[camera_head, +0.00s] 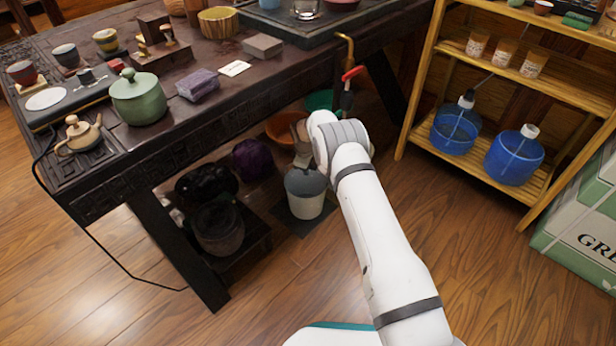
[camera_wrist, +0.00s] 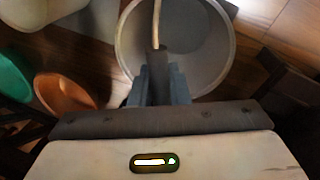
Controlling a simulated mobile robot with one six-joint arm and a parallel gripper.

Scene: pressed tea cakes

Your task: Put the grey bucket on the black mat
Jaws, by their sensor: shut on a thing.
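The grey bucket (camera_head: 305,195) stands upright under the dark table in the head view. It also fills the top middle of the wrist view (camera_wrist: 203,75). The black mat (camera_head: 299,229) shows around the foot of the bucket, to its left and front. I cannot tell whether the bucket touches the mat or hangs just above it. My gripper (camera_head: 302,160) is above the bucket, partly hidden by my arm. In the wrist view, my gripper (camera_wrist: 158,75) is shut on the bucket's thin handle, which runs up between the fingers.
An orange basin (camera_wrist: 66,94) and a green basin (camera_wrist: 12,76) are near the bucket. A purple bag (camera_head: 253,159) and a dark basket (camera_head: 218,228) are left of it. The table (camera_head: 170,150) overhangs, with a leg at left. A wooden shelf (camera_head: 480,170) stands right; floor in front is clear.

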